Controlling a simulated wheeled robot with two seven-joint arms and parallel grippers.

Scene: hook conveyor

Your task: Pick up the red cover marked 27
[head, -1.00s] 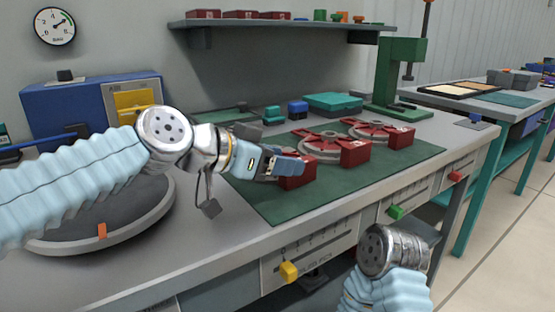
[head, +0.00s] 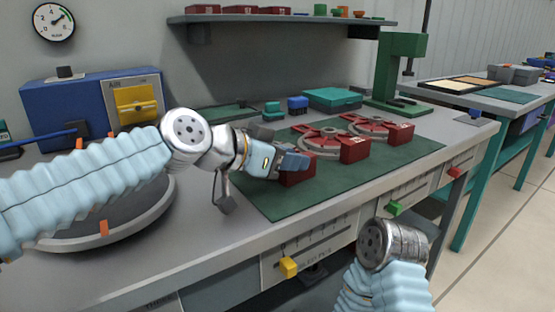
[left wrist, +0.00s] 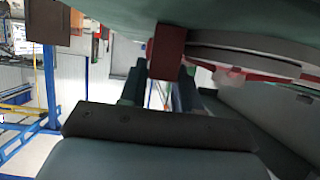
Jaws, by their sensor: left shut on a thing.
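A red cover (head: 296,178) sits at the near left of the green mat (head: 330,202) in the head view, partly hidden by my gripper. My left gripper (head: 290,164) is at this cover, shut on it. In the left wrist view the red cover (left wrist: 168,52) shows between the two fingers (left wrist: 162,84). Two more red covers stand on the mat, one in the middle (head: 354,149) and one farther right (head: 400,134). The number on the held cover cannot be read. Of my right arm only a wrist part shows; its gripper is out of view.
Grey round parts with red spokes (head: 320,139) lie beside the covers. A green press (head: 400,75), a teal box (head: 334,99) and a blue block (head: 298,105) stand behind. A shelf (head: 290,22) hangs above. A round grey turntable (head: 110,235) is at left.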

